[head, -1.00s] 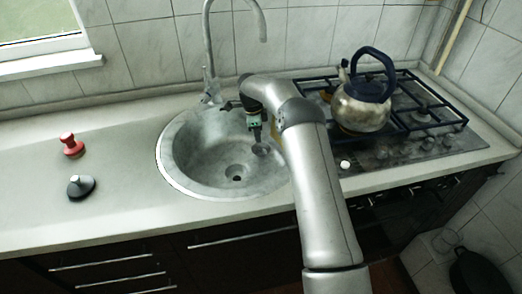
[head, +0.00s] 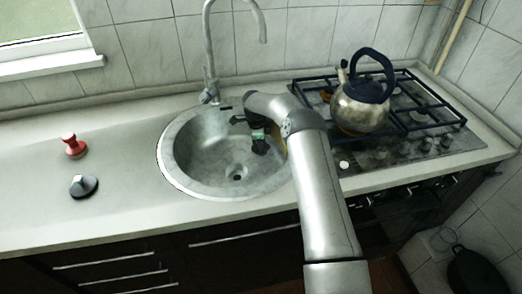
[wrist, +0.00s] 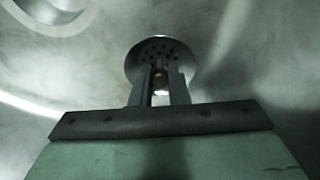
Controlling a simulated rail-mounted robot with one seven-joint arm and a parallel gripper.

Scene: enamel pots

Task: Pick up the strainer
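The strainer (wrist: 162,48) is a small round metal disc with holes, lying in the sink basin in the wrist view. A small knob stands at its middle. My gripper (wrist: 163,72) is over it, with its two dark fingers apart, one on each side of the knob. A narrow gap shows between the fingers; firm contact with the knob is not visible. In the head view my gripper (head: 260,144) is low in the right part of the sink, and the strainer is mostly hidden beneath it.
The round metal sink (head: 190,165) has a drain (head: 237,177) near its front and a tall faucet (head: 208,50) behind. A kettle (head: 358,110) stands on the stove (head: 425,120) to the right. A red-handled thing (head: 74,146) and a black-based one (head: 83,186) are on the left counter.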

